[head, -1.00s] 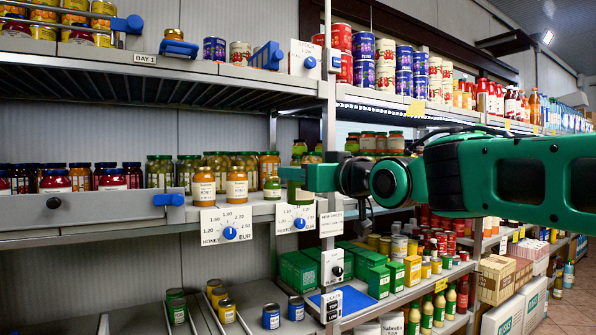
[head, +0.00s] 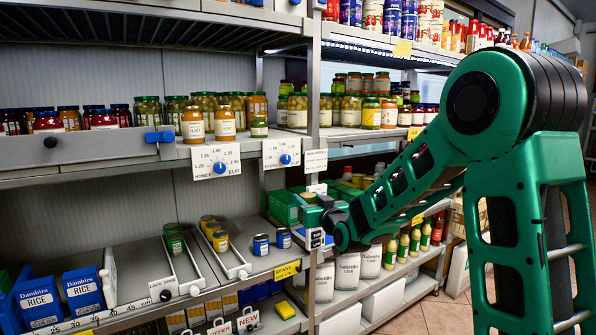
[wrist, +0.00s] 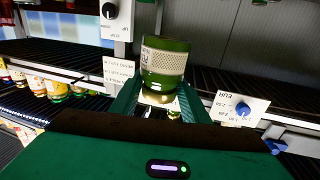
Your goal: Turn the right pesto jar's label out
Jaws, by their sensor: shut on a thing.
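My gripper (wrist: 160,102) is shut on a green pesto jar (wrist: 172,72), seen between its two fingers in the wrist view. The jar stands up from the fingers, and a cream label band with dark print at its left side shows toward the wrist camera. In the head view, my gripper (head: 318,214) is in front of the shelves, below the middle shelf's edge; the held jar cannot be made out clearly there. Another small green jar (head: 259,128) stands at the middle shelf's front, above the pesto dial card (head: 281,153).
Honey jars (head: 193,125) stand left of the small green jar, above the honey card (head: 216,161). Shelf edges and a grey upright (head: 312,100) are close to my gripper. Below are sloped trays with tins (head: 261,245) and green boxes (head: 283,206).

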